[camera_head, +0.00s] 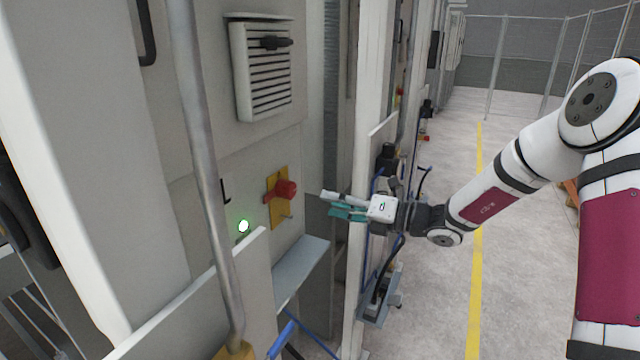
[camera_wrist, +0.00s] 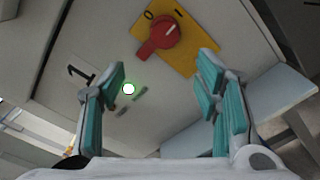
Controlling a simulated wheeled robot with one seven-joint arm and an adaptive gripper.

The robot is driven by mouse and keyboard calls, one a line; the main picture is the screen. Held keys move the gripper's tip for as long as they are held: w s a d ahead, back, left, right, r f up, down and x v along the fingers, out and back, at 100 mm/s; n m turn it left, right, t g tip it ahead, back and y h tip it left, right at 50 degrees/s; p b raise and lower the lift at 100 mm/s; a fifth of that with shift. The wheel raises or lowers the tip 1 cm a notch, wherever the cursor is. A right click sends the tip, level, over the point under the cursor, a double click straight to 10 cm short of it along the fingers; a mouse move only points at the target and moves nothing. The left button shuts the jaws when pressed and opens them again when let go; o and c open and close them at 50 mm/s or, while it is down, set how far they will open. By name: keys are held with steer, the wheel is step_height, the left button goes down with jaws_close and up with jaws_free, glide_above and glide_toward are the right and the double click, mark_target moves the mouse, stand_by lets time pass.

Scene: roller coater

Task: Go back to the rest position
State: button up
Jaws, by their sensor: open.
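My gripper (camera_head: 328,203) is in front of the machine's control panel in the head view, with its teal-padded fingers pointing left toward a red rotary switch. In the wrist view my gripper (camera_wrist: 162,88) has its two fingers wide apart with nothing between them but the panel behind. The red switch (camera_head: 286,189) sits on a yellow plate (camera_head: 277,213). In the wrist view the red switch (camera_wrist: 164,38) lies ahead of the fingertips, apart from them, with a "0" and a "1" mark on its plate. A lit white-green lamp (camera_head: 243,226) is lower left of the switch.
A grey shelf (camera_head: 303,270) juts out below the switch. A metal pipe (camera_head: 207,160) stands in front of the panel at left. A white post (camera_head: 368,110) with cables and fittings is by my wrist.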

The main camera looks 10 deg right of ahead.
steer(key=s+a+r+n+g+h, duration=0.2)
steer(key=s+a+n+g+h, duration=0.15)
steer(key=s+n, duration=0.6)
steer(key=s+a+r+n+g+h, duration=0.2)
steer(key=s+n+g+h, duration=0.15)
steer(key=s+n, duration=0.55)
steer(key=s+d+r+n+t+h, duration=0.1)
steer(key=s+d+r+n+h, duration=0.2)
steer(key=s+d+n, duration=0.3)
steer(key=s+d+r+n+t+h, duration=0.2)
steer(key=s+d+r+n+h, duration=0.1)
steer(key=s+d+n+h, duration=0.2)
steer(key=s+d+n, duration=0.2)
steer(key=s+n, duration=0.2)
steer(key=s, duration=0.2)
steer(key=shift+s+n, duration=0.35)
steer(key=shift+s, duration=0.05)
